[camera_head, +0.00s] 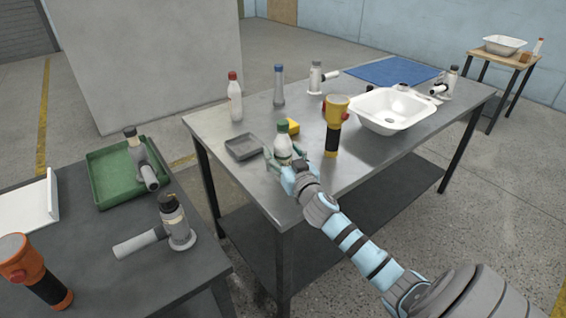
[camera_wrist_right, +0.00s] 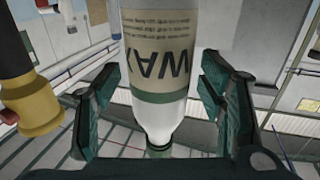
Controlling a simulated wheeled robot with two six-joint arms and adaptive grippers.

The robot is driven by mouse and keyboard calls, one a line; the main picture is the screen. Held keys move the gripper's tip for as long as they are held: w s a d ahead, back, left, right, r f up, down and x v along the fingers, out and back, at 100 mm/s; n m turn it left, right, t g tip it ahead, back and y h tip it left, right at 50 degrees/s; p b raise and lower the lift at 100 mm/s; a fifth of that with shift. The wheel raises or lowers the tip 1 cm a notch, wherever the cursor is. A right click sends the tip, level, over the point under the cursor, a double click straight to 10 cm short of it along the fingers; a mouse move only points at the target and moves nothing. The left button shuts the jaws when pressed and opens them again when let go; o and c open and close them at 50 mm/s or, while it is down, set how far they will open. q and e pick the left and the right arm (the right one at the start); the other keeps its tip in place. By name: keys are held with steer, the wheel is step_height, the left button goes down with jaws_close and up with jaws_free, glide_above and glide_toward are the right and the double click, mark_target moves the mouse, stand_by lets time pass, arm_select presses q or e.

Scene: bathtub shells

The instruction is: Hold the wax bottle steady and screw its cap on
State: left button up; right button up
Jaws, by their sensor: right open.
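The white wax bottle (camera_head: 284,148) stands upright on the metal table, and its green cap (camera_head: 282,128) sits on top. I cannot tell how tight the cap is. My right gripper (camera_head: 285,162) is open around the lower part of the bottle. In the right wrist view, which is upside down, the bottle (camera_wrist_right: 157,55) shows a tan label reading WAX and a green band. It is between the two spread fingers, with a gap at each side. The cap (camera_wrist_right: 158,151) shows dark at the bottom there. My left gripper is not in view.
A yellow flashlight (camera_head: 336,112) stands close right of the bottle. Red-capped (camera_head: 235,101) and blue-capped (camera_head: 279,90) bottles stand farther back. A white basin (camera_head: 393,111) is at the right.

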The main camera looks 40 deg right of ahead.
steer(key=shift+c, duration=0.5)
steer(key=c, duration=1.3)
steer(key=shift+r+p, duration=0.35)
steer(key=shift+r, duration=0.25)
step_height(320, 180, up, 19)
steer(key=p, duration=0.6)
steer(key=shift+f, duration=0.1)
steer(key=o, duration=0.7)
jaws_close()
